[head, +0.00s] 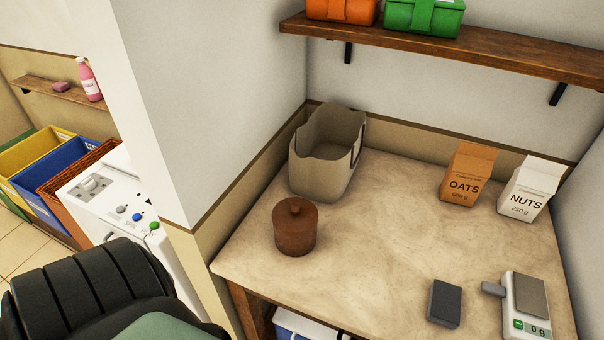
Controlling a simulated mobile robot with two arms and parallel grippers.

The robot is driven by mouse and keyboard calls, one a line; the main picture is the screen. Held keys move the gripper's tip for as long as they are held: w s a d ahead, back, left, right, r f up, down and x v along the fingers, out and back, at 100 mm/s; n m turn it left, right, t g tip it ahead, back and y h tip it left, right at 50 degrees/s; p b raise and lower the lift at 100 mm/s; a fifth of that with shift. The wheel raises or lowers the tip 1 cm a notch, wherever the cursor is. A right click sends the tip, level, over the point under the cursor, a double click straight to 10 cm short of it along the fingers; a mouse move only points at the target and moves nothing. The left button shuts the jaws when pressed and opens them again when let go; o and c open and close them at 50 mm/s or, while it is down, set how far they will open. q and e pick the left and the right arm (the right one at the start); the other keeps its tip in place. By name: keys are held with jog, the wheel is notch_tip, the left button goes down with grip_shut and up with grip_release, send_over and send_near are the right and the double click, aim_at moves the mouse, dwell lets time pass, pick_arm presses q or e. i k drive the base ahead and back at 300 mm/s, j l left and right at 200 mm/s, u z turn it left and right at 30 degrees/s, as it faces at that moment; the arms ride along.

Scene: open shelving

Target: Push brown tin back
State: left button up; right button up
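The brown tin (295,230) is a round, lidded pot with a small knob on top. It stands upright on the pale stone-like counter (375,265), near the counter's left front edge. A grey open bin (318,178) with a cut-down front stands just behind it, close to the back left corner. Neither of my grippers shows in the head view, and nothing touches the tin.
Oats (467,174) and nuts (530,190) cartons stand at the back right. A dark grey block (444,302) and a scale (526,305) lie front right. A wooden shelf (470,47) hangs above. The counter's middle is clear.

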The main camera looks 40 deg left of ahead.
aim_at(300, 245)
jog(key=i+u, duration=0.1)
jog(key=u, duration=0.25)
jog(key=i+u, duration=0.15)
jog(key=u, duration=0.2)
jog(key=i+l+u, duration=0.1)
jog(key=u, duration=0.8)
jog(key=j, duration=0.2)
jog(key=k+z, duration=0.05)
